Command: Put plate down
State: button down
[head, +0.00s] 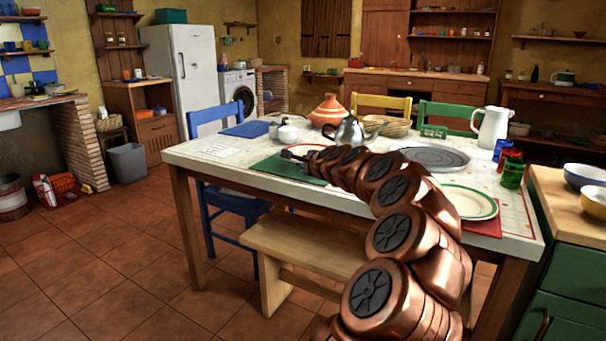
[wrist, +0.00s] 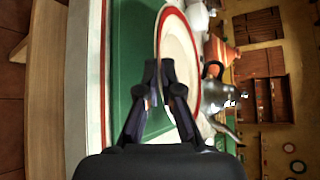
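A white plate with a red rim (wrist: 181,50) shows in the wrist view, its near edge between my fingertips. My gripper (wrist: 160,72) has its fingers close together on that edge. In the head view the plate (head: 304,149) is at the green placemat (head: 286,169) near the table's front edge, partly hidden by my arm. The gripper tip (head: 291,155) is small there. The placemat also shows in the wrist view (wrist: 122,70), under the plate. I cannot tell whether the plate touches it.
The table (head: 215,153) also holds a kettle (head: 350,131), a tagine (head: 327,110), a round grey tray (head: 433,157), a white jug (head: 491,127) and another plate with a green rim (head: 466,203). A wooden bench (head: 290,245) stands in front.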

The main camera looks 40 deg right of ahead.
notch_tip(320, 180, down, 3)
jog(key=shift+r+b, duration=0.1)
jog(key=shift+b, duration=0.35)
jog(key=shift+r, duration=0.1)
jog(key=c, duration=1.6)
grip_release()
jog(key=shift+s+a+r, duration=0.1)
jog(key=shift+s+r, duration=0.05)
jog(key=shift+s, duration=0.2)
jog(key=p+v, duration=0.3)
jog(key=v, duration=0.8)
